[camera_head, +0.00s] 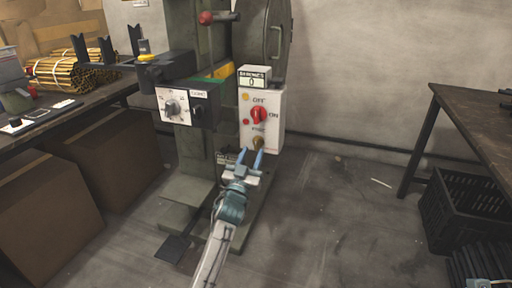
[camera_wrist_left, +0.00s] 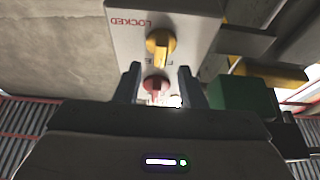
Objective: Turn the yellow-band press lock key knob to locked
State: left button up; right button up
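The yellow-band press (camera_head: 187,140) stands in the middle of the head view, with a yellow band (camera_head: 222,72) on its body. Its white switch box (camera_head: 273,101) carries a red OFF/ON knob (camera_head: 258,115) and, below it, the brass-yellow key knob (camera_head: 258,142). My left gripper (camera_head: 250,157) is open just below and in front of the key knob. The left wrist view shows the box upside down: the key knob (camera_wrist_left: 160,43) is between the words LOCKED and FREE. The open left fingers (camera_wrist_left: 157,88) frame the red knob (camera_wrist_left: 156,84); the key knob appears beyond them. Nothing is held.
A dial box (camera_head: 188,106) juts from the press at left. A bench (camera_head: 60,105) with rods stands further left. A dark table (camera_head: 470,115) and a black crate (camera_head: 465,215) are at right. The floor between press and table is mostly clear.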

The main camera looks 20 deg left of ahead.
aim_at(256, 144)
pick_arm(q)
jog(key=shift+x, duration=2.1)
jog(key=shift+c, duration=0.3)
grip_shut()
